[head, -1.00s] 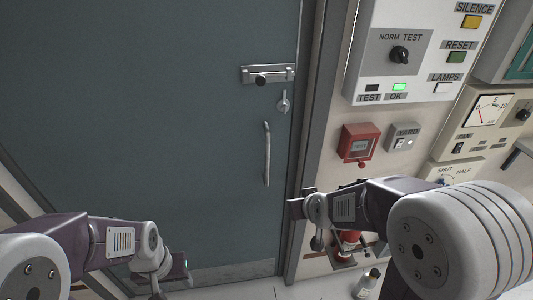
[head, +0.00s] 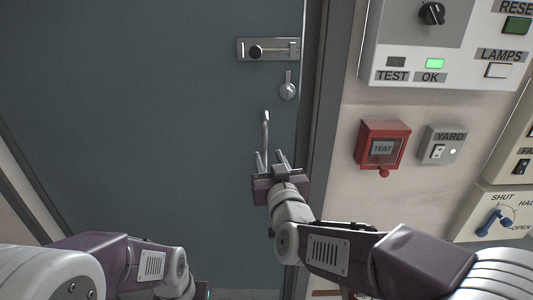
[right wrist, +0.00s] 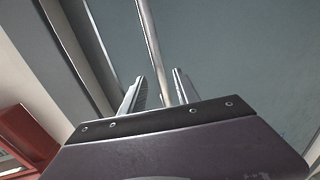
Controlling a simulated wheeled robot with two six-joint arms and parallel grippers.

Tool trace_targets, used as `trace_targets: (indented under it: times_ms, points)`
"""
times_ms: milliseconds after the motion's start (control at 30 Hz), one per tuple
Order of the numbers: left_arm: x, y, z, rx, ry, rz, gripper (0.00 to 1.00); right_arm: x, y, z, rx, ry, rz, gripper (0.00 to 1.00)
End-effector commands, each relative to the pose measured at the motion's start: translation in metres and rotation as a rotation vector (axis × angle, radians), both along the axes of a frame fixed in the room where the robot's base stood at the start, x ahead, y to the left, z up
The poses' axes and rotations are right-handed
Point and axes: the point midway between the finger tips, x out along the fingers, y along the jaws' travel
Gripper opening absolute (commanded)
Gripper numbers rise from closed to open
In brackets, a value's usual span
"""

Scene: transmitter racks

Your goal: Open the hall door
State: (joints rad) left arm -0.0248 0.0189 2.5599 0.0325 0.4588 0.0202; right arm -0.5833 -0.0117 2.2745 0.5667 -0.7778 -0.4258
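The grey-blue hall door (head: 140,110) is shut in its frame. Its vertical metal pull handle (head: 265,128) is near the right edge. Above it are a round turn-latch (head: 287,91) with its lever pointing up and a slide bolt (head: 268,50) with its black knob left of centre. My right gripper (head: 271,159) is open at the handle's lower part. In the right wrist view the handle bar (right wrist: 150,42) runs between the spread fingers (right wrist: 160,88), with gaps showing on both sides. My left arm is at the bottom left; its fingers are out of the picture.
A blue lever (head: 494,222) is at the far right. The door front left of the handle is clear.

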Motion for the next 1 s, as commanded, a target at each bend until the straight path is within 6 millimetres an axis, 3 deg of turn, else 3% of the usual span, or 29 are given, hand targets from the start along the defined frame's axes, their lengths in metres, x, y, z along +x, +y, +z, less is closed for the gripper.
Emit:
trace_targets:
  times_ms: [100,233,567,700,1000]
  points:
    - [0.000,0.000,-0.002,0.000,0.000,0.000,0.46,0.024,0.004,-0.001,-0.001,0.001,-0.002,0.38]
    - [0.000,0.000,-0.003,0.000,0.000,0.000,0.46,0.041,0.008,-0.001,0.000,0.001,-0.001,0.38]
    - [0.000,0.000,-0.003,0.000,0.000,0.000,0.46,0.048,0.010,-0.001,0.000,0.001,0.001,0.38]
    - [0.000,0.000,-0.003,0.000,0.000,0.000,0.46,0.048,0.009,-0.001,0.000,0.001,0.001,0.02]
    - [0.000,0.000,-0.003,0.000,0.000,0.000,0.46,0.048,0.009,-0.001,0.000,0.001,0.001,0.00]
